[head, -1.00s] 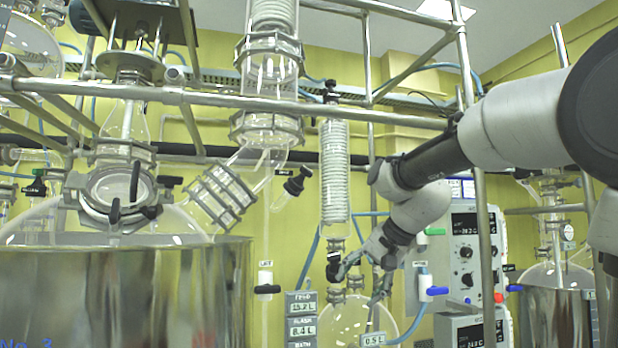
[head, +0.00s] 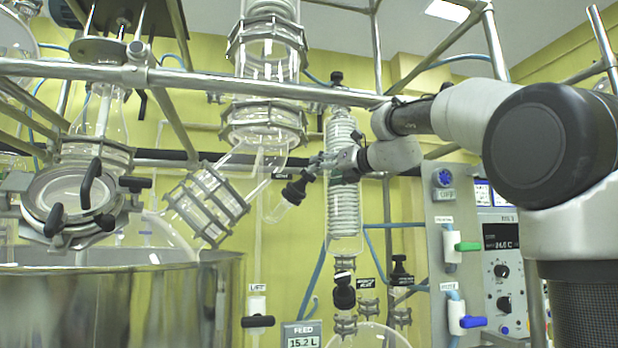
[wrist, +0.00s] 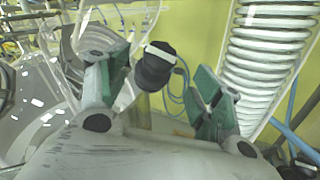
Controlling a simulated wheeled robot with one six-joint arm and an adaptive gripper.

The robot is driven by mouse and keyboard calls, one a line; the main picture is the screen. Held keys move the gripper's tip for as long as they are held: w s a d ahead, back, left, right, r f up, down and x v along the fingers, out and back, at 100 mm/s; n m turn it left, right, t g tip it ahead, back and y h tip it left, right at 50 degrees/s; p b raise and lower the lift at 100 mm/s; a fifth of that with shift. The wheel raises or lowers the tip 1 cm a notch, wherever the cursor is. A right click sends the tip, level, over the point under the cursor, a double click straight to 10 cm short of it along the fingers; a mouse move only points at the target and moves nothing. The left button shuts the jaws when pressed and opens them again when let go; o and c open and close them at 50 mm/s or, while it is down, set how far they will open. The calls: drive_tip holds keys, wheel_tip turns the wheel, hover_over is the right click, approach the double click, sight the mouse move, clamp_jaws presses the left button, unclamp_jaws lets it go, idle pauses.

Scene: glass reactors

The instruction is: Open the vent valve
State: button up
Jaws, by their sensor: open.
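The vent valve is a black knob (head: 294,191) on a short slanted glass side arm, left of the coiled condenser in the head view. A small label beside it is too small to read surely. My gripper (head: 318,165) is just up and right of the knob. In the wrist view the knob (wrist: 154,66) has a pale stripe across its top and appears between the two green-padded fingers of my gripper (wrist: 160,84). The fingers are spread, with a gap to the knob on both sides. I cannot tell how far the knob lies beyond the fingertips.
The coiled glass condenser (head: 343,205) stands close to the right of my gripper. A metal rail (head: 200,82) crosses above. Thick glass tubing with grey clamps (head: 207,206) is to the left. A valve panel (head: 443,265) with green and blue handles stands lower right.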

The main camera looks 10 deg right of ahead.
sight(308, 175)
drive_tip(key=x, duration=0.7)
drive_tip(key=shift+w+a, duration=0.2)
drive_tip(key=shift+w, duration=0.1)
drive_tip(key=c, duration=1.1)
